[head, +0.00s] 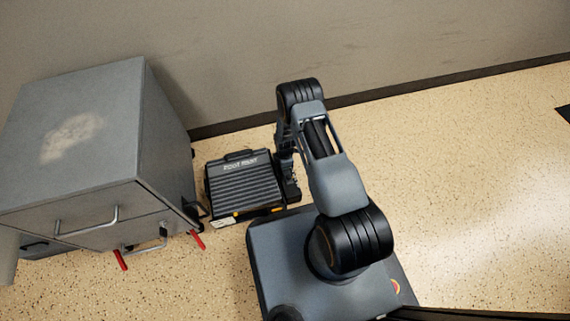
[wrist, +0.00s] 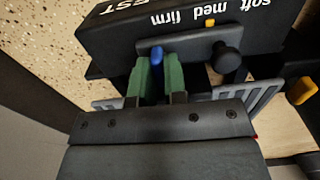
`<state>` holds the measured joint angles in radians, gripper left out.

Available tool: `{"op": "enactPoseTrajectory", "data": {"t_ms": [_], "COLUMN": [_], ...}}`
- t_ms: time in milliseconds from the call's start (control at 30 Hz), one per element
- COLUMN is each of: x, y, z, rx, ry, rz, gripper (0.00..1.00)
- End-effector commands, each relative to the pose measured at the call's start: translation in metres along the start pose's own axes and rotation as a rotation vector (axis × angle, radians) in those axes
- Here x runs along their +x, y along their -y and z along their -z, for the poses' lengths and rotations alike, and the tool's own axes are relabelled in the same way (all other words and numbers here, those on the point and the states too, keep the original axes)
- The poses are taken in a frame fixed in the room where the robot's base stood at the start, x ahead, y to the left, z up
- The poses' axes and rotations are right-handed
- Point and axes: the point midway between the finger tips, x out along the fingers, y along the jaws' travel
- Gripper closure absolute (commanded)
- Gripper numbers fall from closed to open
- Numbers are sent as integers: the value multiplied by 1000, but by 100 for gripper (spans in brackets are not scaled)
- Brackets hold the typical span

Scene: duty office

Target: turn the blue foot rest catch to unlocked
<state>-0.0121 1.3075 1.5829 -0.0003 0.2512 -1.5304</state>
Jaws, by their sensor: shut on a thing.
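The foot rest (head: 243,188) is a dark ribbed box on the floor, lettered on top. In the wrist view its side (wrist: 190,28) carries the words "soft med firm". The blue catch (wrist: 157,60) is a small upright lever on that side. My gripper (wrist: 159,78) has its green pads on either side of the blue catch and is shut on it. The pads hide the catch's lower part. In the head view my arm reaches down to the right side of the foot rest, and the catch cannot be made out there.
A black knob (wrist: 226,57) sits just right of the catch, with a small yellow marker (wrist: 209,22) above it. A yellow tab (wrist: 300,91) is further right. A grey cabinet (head: 80,150) with red levers (head: 197,239) stands left of the foot rest. Open floor lies right.

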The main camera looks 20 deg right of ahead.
Motion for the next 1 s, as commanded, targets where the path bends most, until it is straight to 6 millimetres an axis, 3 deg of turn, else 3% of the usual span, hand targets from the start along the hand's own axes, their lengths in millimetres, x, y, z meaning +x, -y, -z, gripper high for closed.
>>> {"op": "enactPoseTrajectory", "data": {"t_ms": [633,667,700,900,1000], "x": [0,0,0,0,0], "y": [0,0,0,0,0], "z": [0,0,0,0,0], "rx": [-47,-47,-47,-44,-43], "ry": [0,0,0,0,0], "rz": [0,0,0,0,0], "gripper": [100,86,83,63,62]}}
